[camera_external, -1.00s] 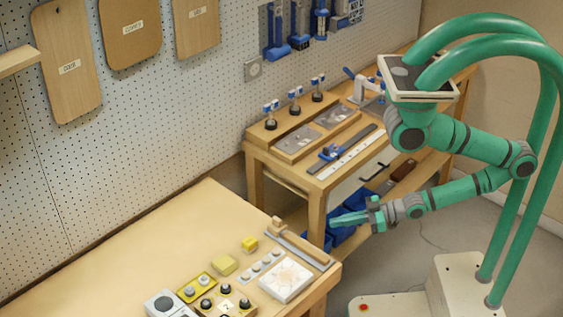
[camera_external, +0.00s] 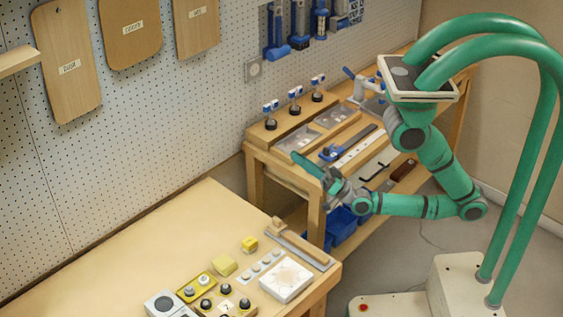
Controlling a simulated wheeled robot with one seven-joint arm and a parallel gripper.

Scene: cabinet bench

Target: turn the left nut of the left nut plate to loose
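My gripper (camera_external: 306,164) is raised in front of the far bench's left front corner, pointing up and to the left. Its fingers are small and seen at an angle, so I cannot tell whether they are open or shut. Nothing can be made out in them. Two flat grey plates lie in wooden holders on the far bench, a left one (camera_external: 297,139) and a right one (camera_external: 332,116). They may be the nut plates, but no nuts can be made out. My gripper is apart from the left plate.
The far bench also bears several blue-topped posts (camera_external: 295,95), a steel ruler and a blue caliper-like tool (camera_external: 332,153). The near bench (camera_external: 130,250) holds a yellow block with knobs (camera_external: 197,286) and a white box (camera_external: 286,281). Its left part is clear.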

